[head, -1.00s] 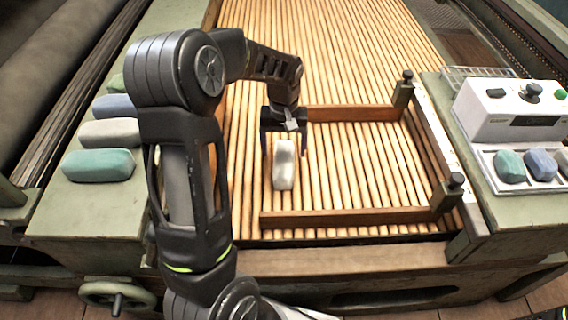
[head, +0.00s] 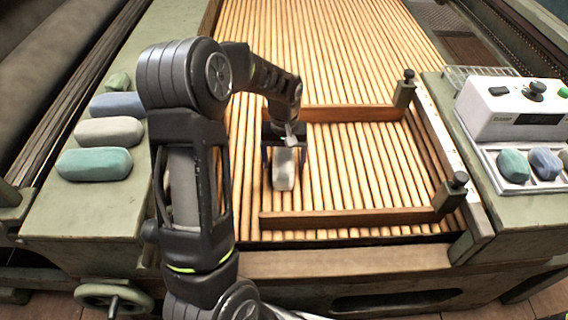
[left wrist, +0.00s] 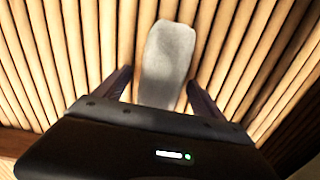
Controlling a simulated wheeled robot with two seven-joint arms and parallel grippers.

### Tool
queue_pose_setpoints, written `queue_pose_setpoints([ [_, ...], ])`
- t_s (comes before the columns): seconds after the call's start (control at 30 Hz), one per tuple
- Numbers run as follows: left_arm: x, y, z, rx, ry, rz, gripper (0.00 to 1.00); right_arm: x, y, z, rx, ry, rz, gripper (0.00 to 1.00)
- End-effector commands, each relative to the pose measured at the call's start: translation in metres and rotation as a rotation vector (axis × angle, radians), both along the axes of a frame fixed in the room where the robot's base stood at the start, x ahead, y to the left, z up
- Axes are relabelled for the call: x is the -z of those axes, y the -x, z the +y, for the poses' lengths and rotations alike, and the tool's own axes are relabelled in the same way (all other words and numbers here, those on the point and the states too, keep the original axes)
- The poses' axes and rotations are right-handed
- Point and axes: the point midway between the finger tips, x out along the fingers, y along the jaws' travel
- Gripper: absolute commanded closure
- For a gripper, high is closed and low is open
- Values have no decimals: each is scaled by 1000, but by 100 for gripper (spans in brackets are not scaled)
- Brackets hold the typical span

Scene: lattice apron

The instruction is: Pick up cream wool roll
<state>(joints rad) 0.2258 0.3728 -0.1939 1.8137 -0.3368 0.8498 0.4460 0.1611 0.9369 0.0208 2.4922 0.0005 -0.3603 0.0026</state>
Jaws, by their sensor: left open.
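The cream wool roll (head: 284,172) lies on the wooden slats, lengthwise along them, inside the wooden frame. It also shows in the left wrist view (left wrist: 167,62) as a pale rounded block. My left gripper (head: 284,160) is over its far part, pointing down. In the left wrist view the left gripper (left wrist: 158,88) is open, with one finger on each side of the roll and a visible gap to each. The roll's end nearest the palm is partly hidden by the gripper body. My right gripper is in neither view.
Wooden bars (head: 350,218) with dark knobs enclose the slatted area (head: 352,170). Several wool rolls, teal (head: 94,164), cream-grey (head: 109,131) and blue (head: 118,104), lie on the left green ledge. A white control box (head: 515,108) and a tray with rolls stand at right.

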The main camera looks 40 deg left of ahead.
Motion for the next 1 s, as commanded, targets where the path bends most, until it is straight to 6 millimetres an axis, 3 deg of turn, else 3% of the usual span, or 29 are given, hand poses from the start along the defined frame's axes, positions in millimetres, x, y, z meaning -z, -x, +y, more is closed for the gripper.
queue_pose_setpoints([
  [0.13, 0, 0, 0, 0, 0, 0, 21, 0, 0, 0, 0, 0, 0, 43],
  [0.9, 0, 0, 0, 0, 0, 0, 84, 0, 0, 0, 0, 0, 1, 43],
  [1.0, 0, 0, 0, 0, 0, 0, 87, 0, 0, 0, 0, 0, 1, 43],
])
